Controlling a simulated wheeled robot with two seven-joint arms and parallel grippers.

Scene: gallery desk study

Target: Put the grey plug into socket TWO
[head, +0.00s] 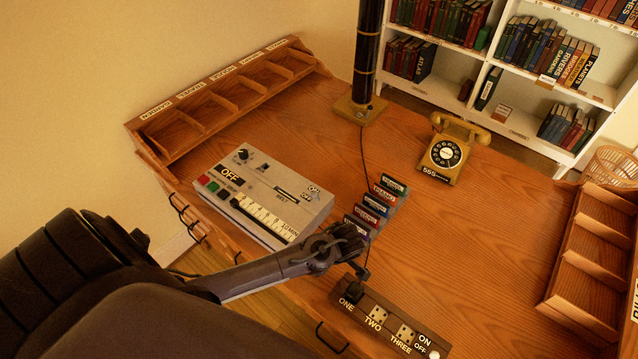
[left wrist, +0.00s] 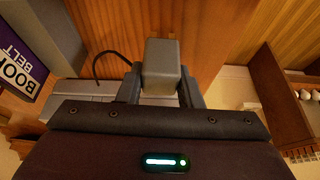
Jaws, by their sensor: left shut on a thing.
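My left gripper (left wrist: 160,88) is shut on the grey plug (left wrist: 162,65), a blocky piece held between its two fingers in the left wrist view. A black cord loops off to the left beside it. In the head view my left gripper (head: 358,262) is above the front of the desk, just behind the socket strip (head: 388,323). The strip has sockets labelled ONE, TWO and THREE and an ON/OFF end. Socket TWO (head: 378,313) looks empty. A dark block (head: 354,288) shows at socket ONE; I cannot tell whether it is a separate plug. My right gripper is out of view.
A grey control box (head: 262,195) marked OFF stands left of the gripper. Several labelled small blocks (head: 377,203) stand in a row behind it. A yellow telephone (head: 447,153) and a lamp post (head: 366,60) are further back. The desk's right middle (head: 480,240) is clear.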

